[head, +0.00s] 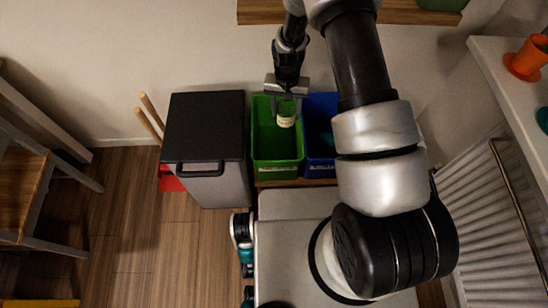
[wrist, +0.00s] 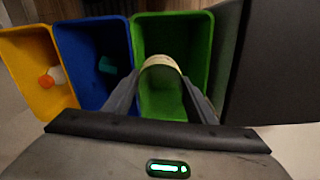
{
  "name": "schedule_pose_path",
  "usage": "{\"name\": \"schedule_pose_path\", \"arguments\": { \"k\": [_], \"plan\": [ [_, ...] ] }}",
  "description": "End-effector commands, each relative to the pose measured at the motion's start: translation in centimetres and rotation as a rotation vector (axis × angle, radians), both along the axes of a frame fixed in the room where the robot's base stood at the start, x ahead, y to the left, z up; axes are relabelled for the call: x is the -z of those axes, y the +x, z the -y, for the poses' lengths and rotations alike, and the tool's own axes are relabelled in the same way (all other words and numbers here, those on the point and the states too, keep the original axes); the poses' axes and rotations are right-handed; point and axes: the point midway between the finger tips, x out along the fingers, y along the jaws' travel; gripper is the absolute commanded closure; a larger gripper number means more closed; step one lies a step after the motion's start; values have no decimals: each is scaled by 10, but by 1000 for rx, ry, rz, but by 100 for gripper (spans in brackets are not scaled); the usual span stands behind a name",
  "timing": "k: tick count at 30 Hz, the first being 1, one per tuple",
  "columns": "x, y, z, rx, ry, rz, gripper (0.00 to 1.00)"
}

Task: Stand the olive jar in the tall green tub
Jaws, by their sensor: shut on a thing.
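The olive jar (head: 286,121) has a pale label and is in my gripper (head: 286,101), over the tall green tub (head: 278,165). In the wrist view the jar (wrist: 160,62) shows between the two fingers of my gripper (wrist: 161,92), with the green tub (wrist: 203,45) around it in the picture. My gripper is shut on the jar. How deep the jar is in the tub, and whether it touches the floor or a wall, I cannot tell. The part of the tub behind my gripper is hidden.
A blue tub (head: 321,171) stands right beside the green one, with a teal item (wrist: 107,65) inside. A yellow tub (wrist: 18,45) holds an orange and white item (wrist: 52,77). A grey bin with a black lid (head: 205,127) stands close at the green tub's left.

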Motion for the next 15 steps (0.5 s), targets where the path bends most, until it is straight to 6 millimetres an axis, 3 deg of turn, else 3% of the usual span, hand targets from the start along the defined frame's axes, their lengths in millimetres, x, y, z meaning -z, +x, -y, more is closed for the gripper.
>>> {"name": "schedule_pose_path", "arguments": {
  "k": [1, 6, 10, 15],
  "plan": [
    [44, -1, -4, 9, 1, -6, 76],
    [127, -2, -16, 38, 9, -4, 76],
    [171, -5, -23, 53, 14, -2, 76],
    [201, -8, -27, 66, 19, -1, 76]
  ]
}}
